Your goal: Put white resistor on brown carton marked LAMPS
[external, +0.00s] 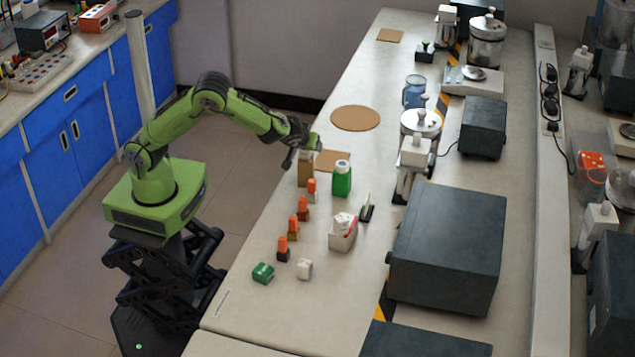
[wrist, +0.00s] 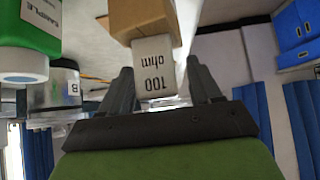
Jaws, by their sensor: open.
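The white resistor (wrist: 153,75), printed "100 ohm", is between the spread fingers of my gripper (wrist: 162,82) in the wrist view. It appears to rest on the top of a brown carton (wrist: 143,20); the wrist picture is upside down. No LAMPS marking is readable on the carton. In the external view my gripper (external: 304,149) is just above the brown carton (external: 305,172) near the bench's left edge, and the resistor cannot be made out there. My gripper is open, with its fingers on either side of the resistor.
A green bottle (external: 342,180) stands close right of the carton; it also shows in the wrist view (wrist: 30,28). Several orange-topped small pieces line the bench in front.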

